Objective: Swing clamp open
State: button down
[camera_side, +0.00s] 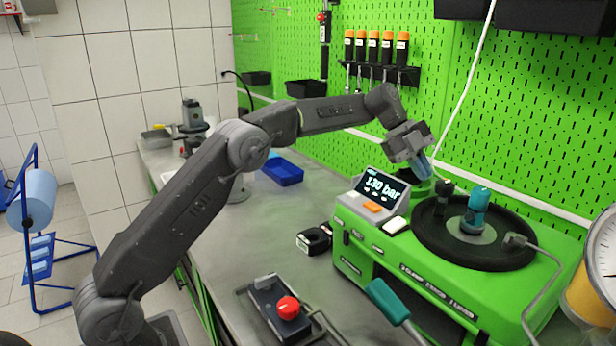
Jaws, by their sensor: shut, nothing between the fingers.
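The green pump testbench (420,285) stands on the right of the steel table. Its round black plate (500,258) carries a teal upright part (477,208) and a small black upright part (443,192). A lever with a teal handle (388,301) slants in front of the testbench; I cannot tell whether this is the clamp or how it is set. My gripper (425,172) points down, with its blue fingers shut and empty. It is above and behind the display, to the left of the black part. I cannot tell whether it touches anything.
The display (383,187) reads 130 bar. A box with a red knob (289,307) and a black item (314,240) lie on the table. A blue bin (283,172) is farther back. A green pegboard (530,110) with orange-capped tools closes off the rear. A gauge (604,255) stands at the right edge.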

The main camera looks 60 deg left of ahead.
jog(key=shift+s+a, duration=0.25)
jog(key=shift+s, duration=0.6)
jog(key=s, duration=0.2)
jog(key=shift+s+d, duration=0.1)
jog(key=shift+s, duration=0.25)
jog(key=n, duration=0.1)
jog(key=s+n+t+y, duration=0.1)
jog(key=shift+s+d+n+t, duration=0.1)
jog(key=shift+d+n+t, duration=0.1)
jog(key=shift+n+t, duration=0.15)
jog(key=v, duration=0.9)
jog(key=shift+a+r, duration=0.15)
jog(key=shift+r, duration=0.05)
jog(key=s+d+f+n+y, duration=0.1)
jog(key=s+n+y, duration=0.1)
jog(key=s+n, duration=0.4)
jog(key=s+d+f+n+y, duration=0.1)
jog(key=s+n, duration=0.5)
jog(key=s, duration=0.8)
jog(key=shift+s+d+n+y, duration=0.2)
jog(key=shift+d+n+y, duration=0.25)
jog(key=shift+d, duration=0.4)
jog(key=shift+t, duration=0.25)
